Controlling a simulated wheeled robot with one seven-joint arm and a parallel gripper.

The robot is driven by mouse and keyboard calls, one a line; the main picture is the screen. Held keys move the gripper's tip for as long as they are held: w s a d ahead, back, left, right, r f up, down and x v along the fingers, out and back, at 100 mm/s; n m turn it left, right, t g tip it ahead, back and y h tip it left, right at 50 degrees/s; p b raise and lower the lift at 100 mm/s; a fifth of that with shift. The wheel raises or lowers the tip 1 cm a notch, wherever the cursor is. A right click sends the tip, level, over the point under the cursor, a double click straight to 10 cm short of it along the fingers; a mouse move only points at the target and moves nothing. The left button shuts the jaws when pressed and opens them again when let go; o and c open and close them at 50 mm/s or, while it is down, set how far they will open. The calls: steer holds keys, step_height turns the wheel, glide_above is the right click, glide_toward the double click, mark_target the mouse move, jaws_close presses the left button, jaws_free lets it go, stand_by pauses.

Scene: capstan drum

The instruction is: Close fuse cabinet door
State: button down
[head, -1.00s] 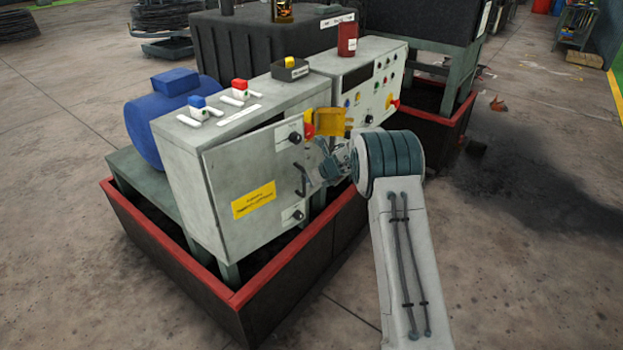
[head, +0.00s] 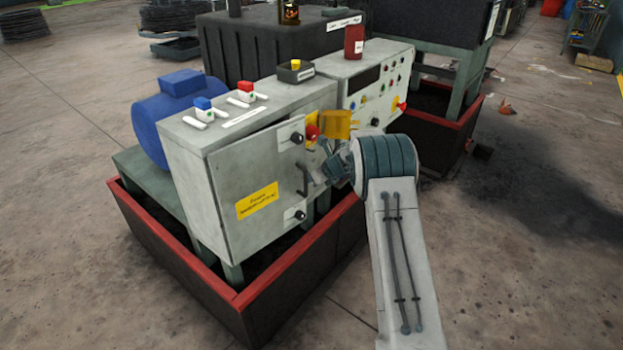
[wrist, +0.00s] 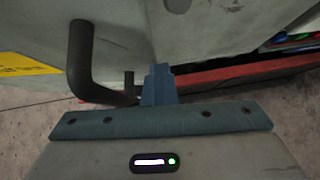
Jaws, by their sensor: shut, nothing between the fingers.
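The grey fuse cabinet (head: 197,148) stands in a red-rimmed base. Its door (head: 247,178) is nearly closed, with a dark gap along the top edge. The door has a yellow label, two black knobs and a dark bar handle (head: 302,178). In the wrist view the handle (wrist: 82,62) is at left, close to my fingers. My gripper (head: 318,172) is shut and empty just right of the handle, at the door's right side. It also shows in the wrist view (wrist: 158,80), close to the door panel (wrist: 190,35). Whether the fingertips touch the door I cannot tell.
A control panel box (head: 370,85) with coloured buttons stands right of the cabinet. A yellow part (head: 338,124) and a red knob (head: 312,132) are beside the door's upper right corner. The red-rimmed base (head: 290,265) lies below. The floor in front is clear.

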steer(key=s+d+f+b+v, duration=0.1)
steer(key=s+f+b+v, duration=0.1)
steer(key=v, duration=1)
steer(key=s+d+f+n+t+y+b, duration=0.1)
steer(key=s+f+n+t+b, duration=0.65)
steer(key=n, duration=0.95)
steer(key=s+d+f+n+t+y+b, duration=0.15)
steer(key=f+n+b, duration=0.35)
steer(key=n+b, duration=0.85)
steer(key=w+a+n, duration=0.3)
steer(key=w+a, duration=0.4)
steer(key=w, duration=0.4)
steer(key=shift+w+p, duration=0.25)
steer(key=shift+p, duration=0.15)
steer(key=shift+r, duration=0.15)
